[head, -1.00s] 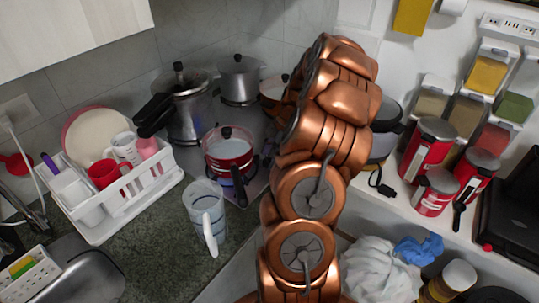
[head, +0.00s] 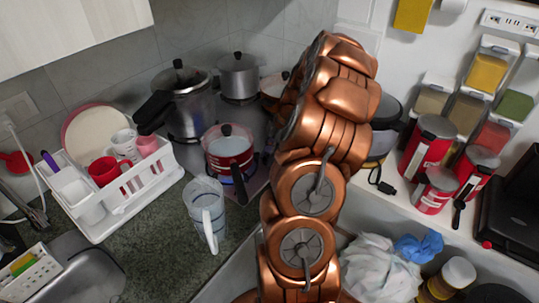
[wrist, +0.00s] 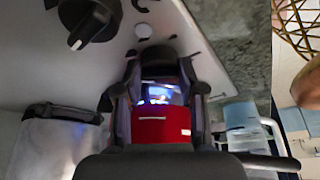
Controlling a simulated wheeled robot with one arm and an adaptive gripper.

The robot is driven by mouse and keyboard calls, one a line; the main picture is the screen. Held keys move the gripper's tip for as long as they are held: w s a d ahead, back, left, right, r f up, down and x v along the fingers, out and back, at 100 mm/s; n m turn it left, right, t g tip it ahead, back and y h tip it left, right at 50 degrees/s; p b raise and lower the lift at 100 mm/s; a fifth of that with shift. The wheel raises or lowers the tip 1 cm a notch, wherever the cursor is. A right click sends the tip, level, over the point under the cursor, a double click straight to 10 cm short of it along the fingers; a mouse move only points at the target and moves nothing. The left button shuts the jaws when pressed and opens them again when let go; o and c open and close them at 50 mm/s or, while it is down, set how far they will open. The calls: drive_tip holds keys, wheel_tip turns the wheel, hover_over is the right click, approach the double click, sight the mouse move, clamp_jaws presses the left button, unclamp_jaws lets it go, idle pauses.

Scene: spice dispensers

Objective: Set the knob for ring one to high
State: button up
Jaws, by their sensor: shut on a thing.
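My gripper (wrist: 156,75) is in the wrist view, its dark fingers closed around a small dark knob (wrist: 157,54) on the pale stove panel; the fingers hide most of that knob. Its setting cannot be read. A second black knob (wrist: 92,22) with a pale pointer mark sits apart at the upper left. In the head view my copper arm hides the gripper and the knobs. The red pot (head: 228,152) stands on the stove; it also shows beyond the fingers in the wrist view (wrist: 162,128), beside a blue glow.
A clear jug (head: 205,213) stands on the dark counter in front of the stove. A pressure cooker (head: 190,108) and a steel pot (head: 238,78) are behind. A white dish rack (head: 110,215) is at left. Red canisters (head: 427,142) line the right shelf.

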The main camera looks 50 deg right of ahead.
drive_tip(key=b, duration=0.2)
drive_tip(key=shift+f+b, duration=0.3)
drive_tip(key=m+b, duration=0.1)
drive_tip(key=b, duration=0.2)
drive_tip(key=shift+b, duration=0.35)
drive_tip(key=shift+a+m+t+b, duration=0.1)
drive_tip(key=shift+m+t+b, duration=0.2)
drive_tip(key=shift+m+b, duration=0.15)
drive_tip(key=shift+h+b, duration=0.3)
drive_tip(key=shift+b, duration=0.05)
drive_tip(key=shift+r+m+b, duration=0.15)
drive_tip(key=shift+m+b, duration=0.2)
drive_tip(key=shift+s, duration=0.1)
drive_tip(key=shift+r, duration=0.1)
drive_tip(key=o, duration=1.1)
drive_tip(key=shift+o, duration=0.2)
